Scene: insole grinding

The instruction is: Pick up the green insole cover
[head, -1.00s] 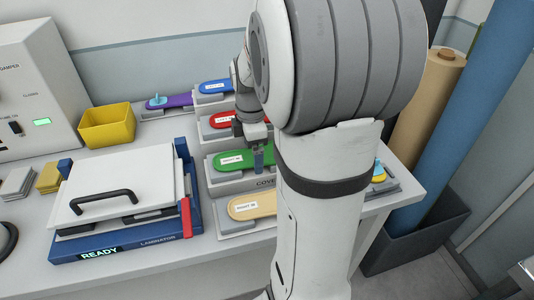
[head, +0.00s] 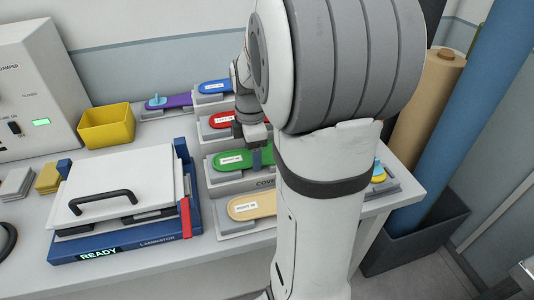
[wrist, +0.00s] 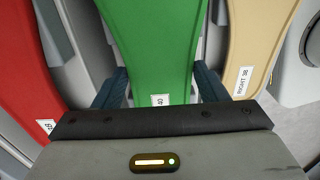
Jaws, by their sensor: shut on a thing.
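The green insole cover (head: 233,161) lies in the stepped rack, between the red cover (head: 222,120) and the tan cover (head: 250,205). It has a white label near its left end, and its right part is hidden behind my arm. My gripper (head: 257,160) is down at the green cover. In the wrist view my gripper (wrist: 163,88) has one dark finger on each side of the green cover (wrist: 155,45), shut on its narrow part. The cover still appears to be in or very close to its slot; I cannot tell if it is lifted.
The blue laminator (head: 130,235) with its white lid and black handle (head: 103,200) stands left of the rack. A yellow bin (head: 106,126) and blue and purple covers (head: 175,101) are behind. Tall rolls (head: 430,95) stand at the right.

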